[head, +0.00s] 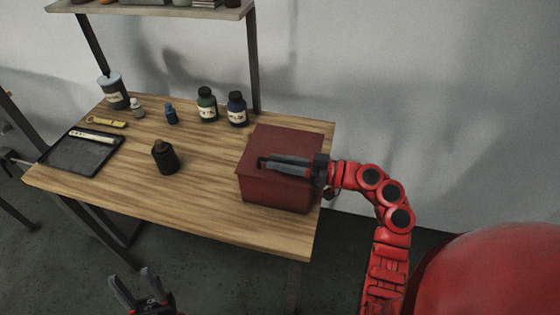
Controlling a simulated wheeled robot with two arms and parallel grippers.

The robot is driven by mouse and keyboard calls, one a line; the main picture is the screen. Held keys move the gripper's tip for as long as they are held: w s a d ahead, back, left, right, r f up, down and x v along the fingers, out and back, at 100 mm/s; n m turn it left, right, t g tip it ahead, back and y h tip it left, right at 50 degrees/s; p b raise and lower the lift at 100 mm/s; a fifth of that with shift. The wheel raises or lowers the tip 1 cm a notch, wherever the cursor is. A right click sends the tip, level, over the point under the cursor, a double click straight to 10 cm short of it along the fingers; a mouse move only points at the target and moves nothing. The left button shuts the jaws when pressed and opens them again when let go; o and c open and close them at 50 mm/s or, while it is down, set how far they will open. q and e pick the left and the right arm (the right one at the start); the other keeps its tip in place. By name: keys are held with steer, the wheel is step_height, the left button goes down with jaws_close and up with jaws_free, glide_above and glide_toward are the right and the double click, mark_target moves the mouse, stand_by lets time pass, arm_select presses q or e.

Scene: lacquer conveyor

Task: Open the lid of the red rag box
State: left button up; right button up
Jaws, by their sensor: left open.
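The red rag box (272,190) stands at the right end of the wooden table. Its lid (290,138) lies flat on top and looks shut. My left gripper (134,279) is open and empty at the bottom of the view, low in front of the table.
A shelf (150,10) stands behind. The table's front middle is clear.

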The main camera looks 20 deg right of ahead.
jaws_close()
stand_by(1.1)
